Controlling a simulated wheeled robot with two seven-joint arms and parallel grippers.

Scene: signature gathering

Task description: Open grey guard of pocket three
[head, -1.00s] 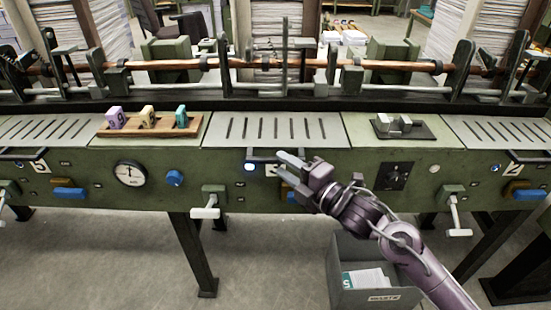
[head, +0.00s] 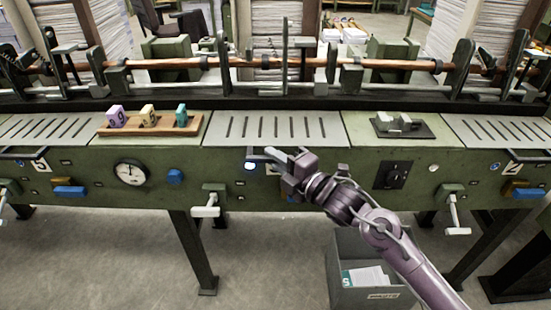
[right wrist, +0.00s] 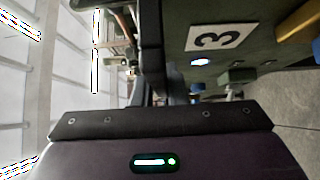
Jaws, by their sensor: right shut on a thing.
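The grey guard of pocket three (head: 285,128) is a flat slotted plate lying on top of the green machine, in the middle of the head view. It looks closed. Its dark bar handle (head: 256,153) runs along the front edge. My right gripper (head: 280,160) is at this handle and shut on it; the fingers hide part of the bar and most of the number label below. In the right wrist view the dark handle (right wrist: 150,45) runs up from my gripper, and the label "3" (right wrist: 212,38) shows beside it. My left gripper is in neither view.
A lit blue-white button (head: 250,166) is left of my gripper. A wooden rack (head: 150,131) with several coloured blocks stands left of the guard; a dark tray (head: 378,131) with grey blocks is at right. A grey waste bin (head: 372,297) stands below my right arm.

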